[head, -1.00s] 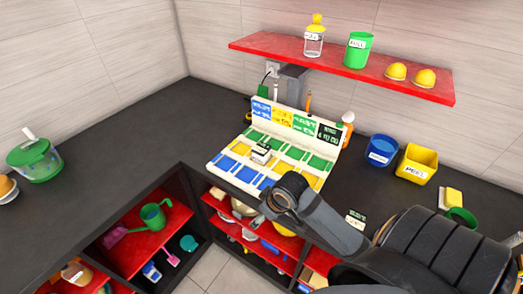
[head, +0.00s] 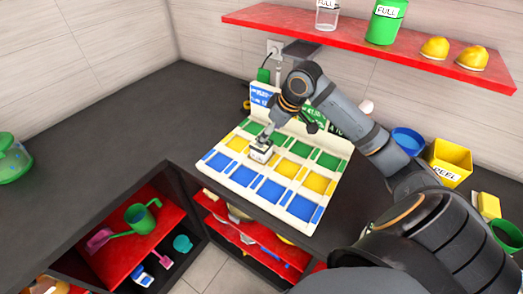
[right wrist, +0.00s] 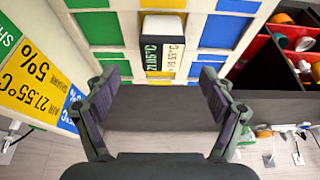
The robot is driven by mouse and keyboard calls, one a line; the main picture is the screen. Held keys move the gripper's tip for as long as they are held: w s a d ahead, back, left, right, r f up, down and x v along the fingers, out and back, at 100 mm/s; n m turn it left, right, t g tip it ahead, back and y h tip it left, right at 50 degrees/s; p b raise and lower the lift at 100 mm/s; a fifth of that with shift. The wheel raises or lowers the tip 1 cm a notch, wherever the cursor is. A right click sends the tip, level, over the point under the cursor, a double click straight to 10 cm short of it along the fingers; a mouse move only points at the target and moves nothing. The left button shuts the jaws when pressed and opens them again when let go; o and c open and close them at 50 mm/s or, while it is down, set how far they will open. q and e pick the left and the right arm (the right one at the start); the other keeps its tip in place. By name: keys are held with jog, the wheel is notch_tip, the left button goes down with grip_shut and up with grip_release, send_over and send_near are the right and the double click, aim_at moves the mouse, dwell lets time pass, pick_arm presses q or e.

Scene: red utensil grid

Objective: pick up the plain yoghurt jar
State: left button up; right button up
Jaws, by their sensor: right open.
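A small white box-like item with a black label (head: 261,151) stands on the coloured grid board (head: 222,179). It is the only item on the board's cells and may be the plain yoghurt jar; its label shows figures in °C, and I cannot read a product name. My left gripper is out of view.
A labelled panel (head: 262,97) rises at the board's back, partly hidden by my right arm. A red shelf (head: 350,43) with a green container (head: 385,22) hangs above. A blue tub (head: 408,140) and yellow bin (head: 449,160) stand at right. The left counter is mostly clear.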

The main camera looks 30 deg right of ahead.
aim_at(262, 150)
jog(key=shift+w+f, duration=0.35)
jog(key=shift+f, duration=0.3)
jog(key=shift+w+f, duration=0.15)
jog(key=shift+f, duration=0.1)
jog(key=shift+a+f, duration=0.1)
jog(key=shift+a, duration=0.1)
jog(key=p+x, duration=0.1)
jog(key=x, duration=0.2)
jog(key=shift+w+a+f, duration=0.1)
jog(key=shift+a+f, duration=0.1)
jog(key=shift+f, duration=0.15)
jog(key=shift+w+f, duration=0.2)
jog(key=shift+f, duration=0.25)
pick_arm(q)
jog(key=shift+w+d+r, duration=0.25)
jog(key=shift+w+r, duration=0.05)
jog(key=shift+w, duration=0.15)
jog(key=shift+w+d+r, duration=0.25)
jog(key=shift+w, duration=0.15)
pick_arm(e)
jog(key=shift+s, duration=0.1)
jog(key=shift+c, duration=0.3)
